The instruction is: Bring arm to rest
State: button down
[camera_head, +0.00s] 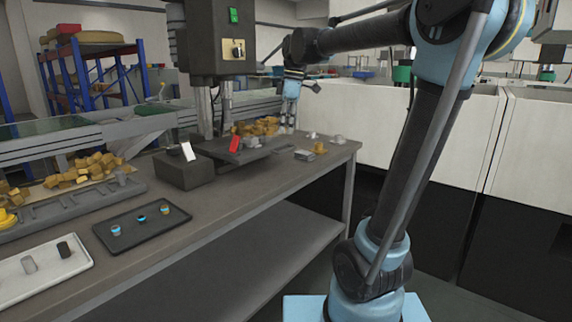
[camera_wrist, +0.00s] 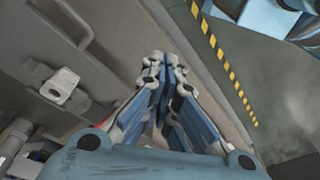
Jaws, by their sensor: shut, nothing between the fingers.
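My arm reaches from its base at the right of the head view over to the far end of the workbench (camera_head: 222,215).
Small grey parts (camera_head: 305,155) lie near the bench's right end. A black tray (camera_head: 141,226) and a white tray (camera_head: 44,268) hold small pieces. A white wall (camera_head: 470,125) stands behind my arm. The wrist view shows a white block (camera_wrist: 62,85) and a yellow-black stripe (camera_wrist: 220,57).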

jog(key=s+d+f+m+t, duration=0.1)
jog(key=s+d+f+m, duration=0.5)
jog(key=f, duration=0.3)
jog(key=s+d+f+m+h, duration=0.1)
jog(key=s+d+f+m, duration=0.5)
jog(key=s+f, duration=0.2)
jog(key=s+d+f+m+t, duration=0.1)
jog(key=s+d+f+m, duration=0.4)
jog(key=f, duration=0.5)
jog(key=s+d, duration=0.2)
jog(key=shift+s+f+m+t+h, duration=0.3)
jog(key=shift+s+m, duration=0.1)
jog(key=shift+w+f, duration=0.2)
jog(key=shift+w, duration=0.2)
